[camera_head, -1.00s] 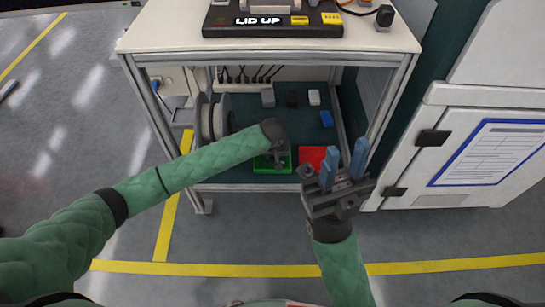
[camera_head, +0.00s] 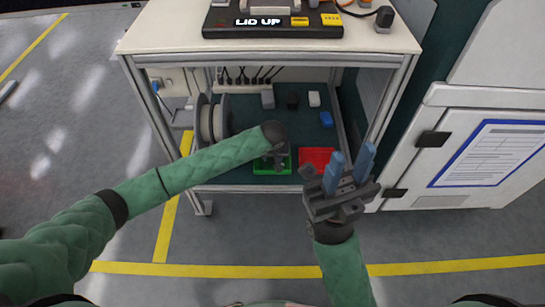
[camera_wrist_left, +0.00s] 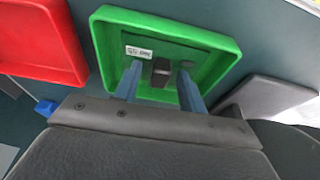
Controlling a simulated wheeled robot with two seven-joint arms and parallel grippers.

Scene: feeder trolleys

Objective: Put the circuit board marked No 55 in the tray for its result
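The green tray (camera_head: 258,171) is on the lower shelf of the trolley, and the left wrist view shows its rim (camera_wrist_left: 222,70). My right gripper (camera_head: 350,165) is open and empty in front of the trolley.
A black device (camera_head: 272,28) reading "LID UP" stands on the trolley top (camera_head: 165,35). Grey reels (camera_head: 212,118) stand left on the lower shelf. Small blocks, one blue (camera_head: 326,119), lie at its back. A white cabinet (camera_head: 470,150) is at the right.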

